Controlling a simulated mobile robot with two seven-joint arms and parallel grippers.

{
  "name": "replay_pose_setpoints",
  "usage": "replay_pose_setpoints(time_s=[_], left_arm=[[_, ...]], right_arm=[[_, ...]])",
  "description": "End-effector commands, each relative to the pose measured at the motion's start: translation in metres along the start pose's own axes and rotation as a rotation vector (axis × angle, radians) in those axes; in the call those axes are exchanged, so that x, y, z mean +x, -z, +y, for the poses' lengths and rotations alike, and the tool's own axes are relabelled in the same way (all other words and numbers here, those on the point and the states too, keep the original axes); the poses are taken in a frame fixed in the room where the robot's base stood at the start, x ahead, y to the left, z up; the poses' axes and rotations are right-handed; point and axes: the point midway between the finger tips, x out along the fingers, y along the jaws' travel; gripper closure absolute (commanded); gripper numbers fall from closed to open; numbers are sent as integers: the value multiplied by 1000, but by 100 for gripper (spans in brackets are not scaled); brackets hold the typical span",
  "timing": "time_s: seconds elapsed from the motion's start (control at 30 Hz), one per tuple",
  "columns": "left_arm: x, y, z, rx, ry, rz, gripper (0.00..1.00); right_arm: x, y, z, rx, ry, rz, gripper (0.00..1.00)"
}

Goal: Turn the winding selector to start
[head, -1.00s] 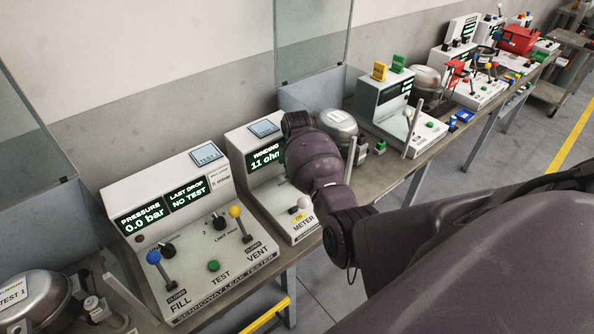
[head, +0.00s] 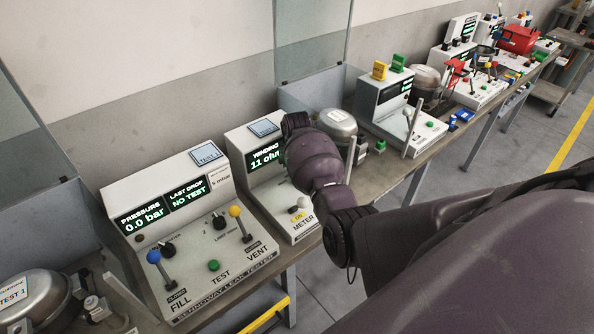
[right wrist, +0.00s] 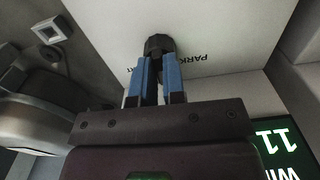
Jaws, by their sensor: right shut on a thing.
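The winding meter (head: 262,160) is a white box with a green-lit screen reading "WINDING 11 ohm", in the middle of the head view. My right arm covers its right side, so the selector and my right gripper are hidden there. In the right wrist view, my right gripper (right wrist: 157,84) has its blue fingers shut on the black winding selector knob (right wrist: 158,45) on the white panel. Lettering starting "PARK" shows to the right of the knob, partly hidden. The screen (right wrist: 276,146) shows upside down at the lower right. My left gripper is not in view.
The leak tester (head: 190,230) with blue and yellow levers stands left of the meter. A metal compressor (head: 338,124) stands behind my right arm. Another white station (head: 395,112) is further right. A clear panel (head: 312,40) rises behind the bench.

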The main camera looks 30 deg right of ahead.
Motion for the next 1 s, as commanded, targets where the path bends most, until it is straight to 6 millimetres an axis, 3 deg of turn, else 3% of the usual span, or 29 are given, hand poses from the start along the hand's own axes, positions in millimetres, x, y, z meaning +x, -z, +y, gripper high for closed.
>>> replay_pose_setpoints(time_s=[1.0], left_arm=[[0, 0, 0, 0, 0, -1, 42]], right_arm=[[-1, 1, 0, 750, 0, 1, 100]])
